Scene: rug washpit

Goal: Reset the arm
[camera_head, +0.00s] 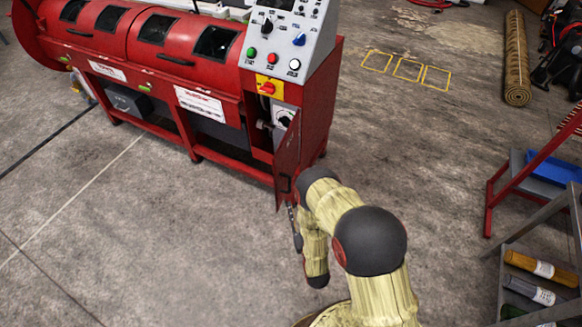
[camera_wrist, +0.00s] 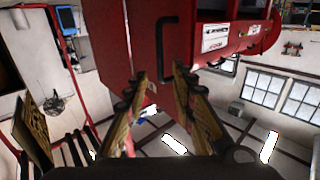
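My gripper (camera_head: 293,212) is at the lower front corner of the red machine (camera_head: 205,65), close by the cabinet door and partly hidden by my arm. In the wrist view my gripper (camera_wrist: 160,78) shows two fingers apart with nothing between them. The red cabinet door (camera_head: 289,155) stands ajar, with a switch showing in the opening beside it. Its black handle (camera_wrist: 166,45) lies just beyond the fingertips in the wrist view; I cannot tell whether they touch the door. My arm is bent and reaches forward from the bottom of the head view.
A control panel (camera_head: 302,42) tops the machine's right end. A rolled rug (camera_head: 517,60) lies at the back right. Floor at left is clear.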

